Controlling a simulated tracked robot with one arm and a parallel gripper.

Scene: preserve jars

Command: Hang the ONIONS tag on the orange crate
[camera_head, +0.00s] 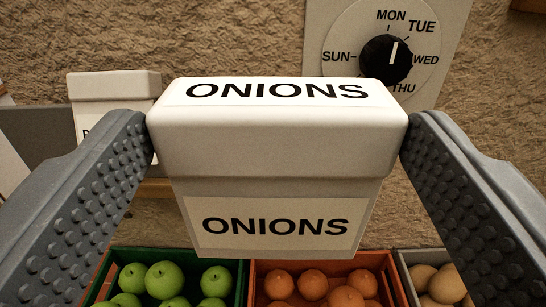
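The white ONIONS tag (277,150) fills the middle of the view, with ONIONS printed on its top and on its front plate. My gripper (278,130) has one grey studded finger at each side of the tag's thick top part, both touching it. The tag is held upright, its lower edge in front of the crates. The orange crate (322,265) is at the bottom centre, below and behind the tag. It holds several round orange-brown items. Its upper rear edge is partly hidden by the tag.
A green crate (200,254) of green apples stands left of the orange crate. A grey crate (404,268) of tan round items stands right. Another white tag (112,88) is at the back left, partly hidden by my left finger. A day dial (386,58) is on the wall.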

